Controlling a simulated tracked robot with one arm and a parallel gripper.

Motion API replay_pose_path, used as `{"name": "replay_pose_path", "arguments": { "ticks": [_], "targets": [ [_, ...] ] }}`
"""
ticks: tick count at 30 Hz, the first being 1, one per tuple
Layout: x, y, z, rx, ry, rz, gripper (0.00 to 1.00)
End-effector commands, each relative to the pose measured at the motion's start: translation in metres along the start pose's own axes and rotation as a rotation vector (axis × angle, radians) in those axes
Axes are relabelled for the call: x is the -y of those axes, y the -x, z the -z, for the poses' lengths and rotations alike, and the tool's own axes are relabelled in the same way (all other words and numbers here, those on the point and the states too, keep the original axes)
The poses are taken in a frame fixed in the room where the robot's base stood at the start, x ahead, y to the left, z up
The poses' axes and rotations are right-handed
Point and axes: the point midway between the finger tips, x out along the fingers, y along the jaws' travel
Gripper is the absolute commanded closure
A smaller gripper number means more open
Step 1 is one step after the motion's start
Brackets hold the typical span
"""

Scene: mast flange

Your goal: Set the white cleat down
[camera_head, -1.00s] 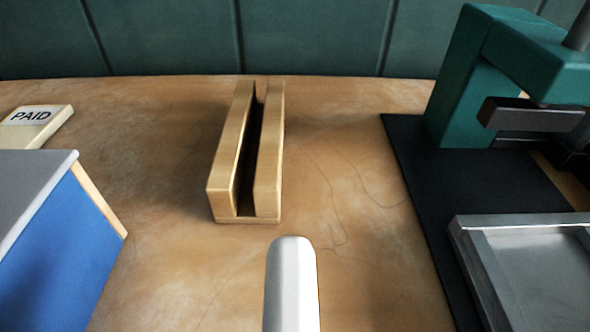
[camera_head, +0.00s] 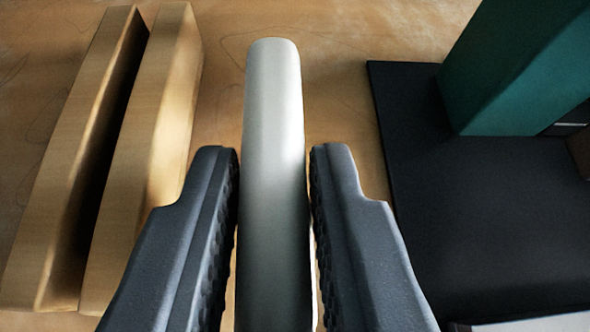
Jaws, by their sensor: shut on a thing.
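The white cleat (camera_head: 273,90) is a long pale bar with a rounded far end, pointing away from me in the middle of the view. My gripper (camera_head: 275,165) is shut on it, with a dark ridged jaw along each side. The cleat's near end runs out of the bottom of the view. It lies over the bare wooden tabletop (camera_head: 335,40), between a slotted wooden block on the left and a black mat on the right. I cannot tell whether its underside touches the table.
The slotted wooden block (camera_head: 165,110) stands close by on the left, its dark slot running lengthwise. On the right, the black mat (camera_head: 460,200) carries a green machine frame (camera_head: 515,70). A pale edge shows at the bottom right. Bare wood is clear beyond the cleat's far end.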

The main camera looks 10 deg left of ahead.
Motion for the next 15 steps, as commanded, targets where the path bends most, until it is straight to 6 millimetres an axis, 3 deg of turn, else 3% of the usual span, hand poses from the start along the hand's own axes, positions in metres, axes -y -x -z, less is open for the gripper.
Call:
{"name": "replay_pose_path", "arguments": {
  "ticks": [9,15],
  "targets": [
    [0.000,-0.017,-0.032,0.004,0.002,0.000,1.00],
    [0.000,-0.017,-0.032,0.002,0.001,0.000,1.00]
  ]
}}
